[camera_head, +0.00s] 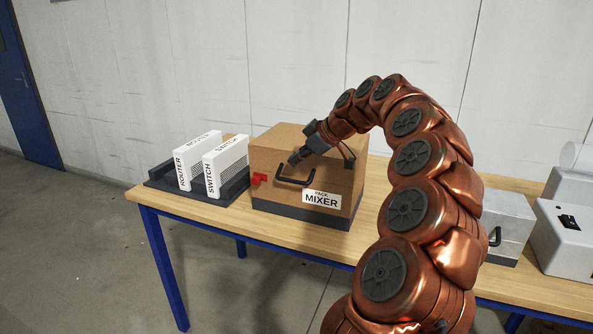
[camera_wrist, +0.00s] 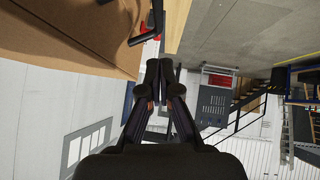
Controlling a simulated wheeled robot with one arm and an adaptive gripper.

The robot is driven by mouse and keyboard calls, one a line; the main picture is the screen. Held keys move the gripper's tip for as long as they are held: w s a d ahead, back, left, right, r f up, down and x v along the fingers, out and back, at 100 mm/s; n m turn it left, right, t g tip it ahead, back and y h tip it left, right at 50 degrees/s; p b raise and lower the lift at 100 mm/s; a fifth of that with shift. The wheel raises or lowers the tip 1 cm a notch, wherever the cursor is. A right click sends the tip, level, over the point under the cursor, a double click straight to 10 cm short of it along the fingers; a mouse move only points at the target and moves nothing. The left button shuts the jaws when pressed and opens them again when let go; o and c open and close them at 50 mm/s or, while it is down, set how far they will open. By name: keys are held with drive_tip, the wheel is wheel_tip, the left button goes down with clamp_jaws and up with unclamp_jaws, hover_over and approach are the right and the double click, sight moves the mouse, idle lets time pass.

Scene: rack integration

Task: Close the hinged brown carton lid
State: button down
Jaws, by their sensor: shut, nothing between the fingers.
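The brown carton (camera_head: 275,197) stands on the table with a dark base, a black front handle (camera_head: 296,182), a red latch (camera_head: 259,179) and a "MIXER" label (camera_head: 321,199). Its lid (camera_head: 277,139) looks down on the box; I cannot tell whether it is fully flush. My gripper (camera_head: 294,159) is shut and empty, at the carton's upper front edge in the head view; contact is unclear. In the wrist view, my gripper's fingers (camera_wrist: 160,70) are together, with the carton (camera_wrist: 70,35) at the upper left and the handle (camera_wrist: 147,32) just beyond the fingertips.
The wooden table (camera_head: 215,218) has blue legs. A dark rack (camera_head: 158,180) left of the carton holds a white router unit (camera_head: 185,170) and a switch unit (camera_head: 213,173). A grey box (camera_head: 507,220) and white equipment (camera_head: 560,245) stand at the right. My arm hides part of the table.

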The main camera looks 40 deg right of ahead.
drive_tip(key=b+v, duration=0.1)
drive_tip(key=v, duration=0.8)
drive_tip(key=shift+s, duration=0.2)
